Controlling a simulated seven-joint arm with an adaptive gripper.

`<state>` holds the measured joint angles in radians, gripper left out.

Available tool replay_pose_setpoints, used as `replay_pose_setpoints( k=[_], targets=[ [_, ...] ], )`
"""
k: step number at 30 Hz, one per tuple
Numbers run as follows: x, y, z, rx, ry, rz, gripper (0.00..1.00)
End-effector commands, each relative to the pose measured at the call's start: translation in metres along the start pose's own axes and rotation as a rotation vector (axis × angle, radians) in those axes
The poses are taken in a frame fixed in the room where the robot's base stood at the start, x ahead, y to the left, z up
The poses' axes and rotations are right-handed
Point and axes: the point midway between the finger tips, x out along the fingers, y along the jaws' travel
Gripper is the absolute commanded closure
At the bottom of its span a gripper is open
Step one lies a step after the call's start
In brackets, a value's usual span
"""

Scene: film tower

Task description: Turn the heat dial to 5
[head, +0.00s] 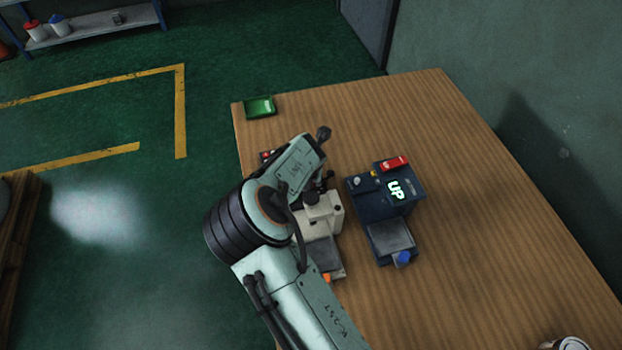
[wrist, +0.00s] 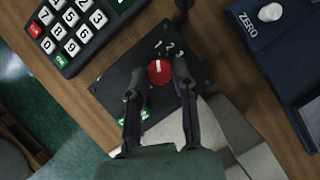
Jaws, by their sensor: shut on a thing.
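The red heat dial (wrist: 159,71) sits on a dark plate (wrist: 200,78) in the wrist view. Small white numbers 1, 2 and 3 show on the plate above it. The dial has a short white mark, which seems to face the 1, though it is small. My gripper (wrist: 157,79) is shut on the dial, with one finger on each side. The other numbers, including any 5, are hidden or unreadable behind the fingers. Green markings (wrist: 133,115) show partly by the left finger. In the head view my arm hides the dial.
A keypad (wrist: 80,25) lies close by, upper left in the wrist view. A dark blue machine with an "UP" display (head: 372,208) stands right of a white machine (head: 324,222). A green tray (head: 260,107) sits at the far table corner. The table's right side is mostly clear.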

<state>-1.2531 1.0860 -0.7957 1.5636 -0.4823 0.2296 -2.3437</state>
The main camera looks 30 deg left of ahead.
Motion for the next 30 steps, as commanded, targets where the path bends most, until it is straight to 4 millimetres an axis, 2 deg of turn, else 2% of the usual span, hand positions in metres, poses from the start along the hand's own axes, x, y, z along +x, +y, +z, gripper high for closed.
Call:
replay_pose_setpoints(
  k=[8, 30],
  targets=[
    [0.0006, 0.0023, -0.0002, 0.157, 0.000, -0.063, 1.00],
    [0.0027, 0.0061, 0.0016, 0.804, 0.002, -0.331, 1.00]
  ],
)
